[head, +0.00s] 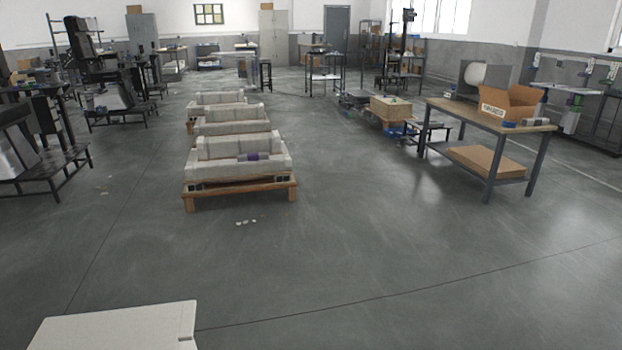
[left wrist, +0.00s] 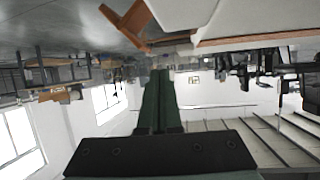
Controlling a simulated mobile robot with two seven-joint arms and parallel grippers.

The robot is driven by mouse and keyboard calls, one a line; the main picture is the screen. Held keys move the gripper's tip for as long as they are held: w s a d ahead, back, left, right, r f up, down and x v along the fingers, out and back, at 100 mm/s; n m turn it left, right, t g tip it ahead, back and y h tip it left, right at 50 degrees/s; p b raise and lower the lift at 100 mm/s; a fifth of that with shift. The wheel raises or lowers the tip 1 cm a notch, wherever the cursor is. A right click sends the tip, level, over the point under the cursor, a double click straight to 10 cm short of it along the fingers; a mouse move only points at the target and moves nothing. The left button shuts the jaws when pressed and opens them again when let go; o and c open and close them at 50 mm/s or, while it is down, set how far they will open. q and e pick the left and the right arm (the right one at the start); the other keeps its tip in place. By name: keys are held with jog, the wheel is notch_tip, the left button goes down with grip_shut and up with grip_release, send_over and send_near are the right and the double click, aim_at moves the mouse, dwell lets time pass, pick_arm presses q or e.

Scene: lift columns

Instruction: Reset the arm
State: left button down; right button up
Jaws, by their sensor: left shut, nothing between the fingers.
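My left gripper (left wrist: 162,75) shows in the left wrist view, its two dark green fingers together and nothing visible between them. That view looks upside down, with the floor at the top. A pale block on a brown wooden frame (left wrist: 215,38) appears beyond and above the fingertips there; I cannot tell the gap between them. Neither gripper shows in the head view. The right gripper is not in view.
Several wooden pallets with off-white packing (head: 238,172) stand in a row ahead. A workbench (head: 458,111) with a cardboard box (head: 511,101) stands at right. A pale flat-topped thing (head: 120,328) is at bottom left. Open floor lies at centre and right.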

pick_arm(q)
jog(key=s+d+r+m+g+h, duration=0.1)
jog(key=s+d+m+g+h, duration=0.1)
jog(key=s+d, duration=0.65)
jog(key=s+d+r+m+g+h, duration=0.15)
jog(key=s+d, duration=0.35)
jog(key=s, duration=0.6)
notch_tip(320, 180, up, 14)
jog(key=s+a+p, duration=0.1)
jog(key=s+p, duration=0.1)
jog(key=p, duration=1.7)
jog(key=shift+a+f+n, duration=0.15)
jog(key=shift+a+n, duration=0.2)
jog(key=shift+a, duration=0.05)
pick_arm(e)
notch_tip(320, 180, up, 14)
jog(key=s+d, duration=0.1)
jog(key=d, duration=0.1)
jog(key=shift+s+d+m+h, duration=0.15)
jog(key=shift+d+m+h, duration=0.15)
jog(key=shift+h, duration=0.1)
pick_arm(q)
jog(key=shift+s+g, duration=0.1)
jog(key=shift+g, duration=0.15)
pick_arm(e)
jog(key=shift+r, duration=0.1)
pick_arm(q)
jog(key=shift+a, duration=0.1)
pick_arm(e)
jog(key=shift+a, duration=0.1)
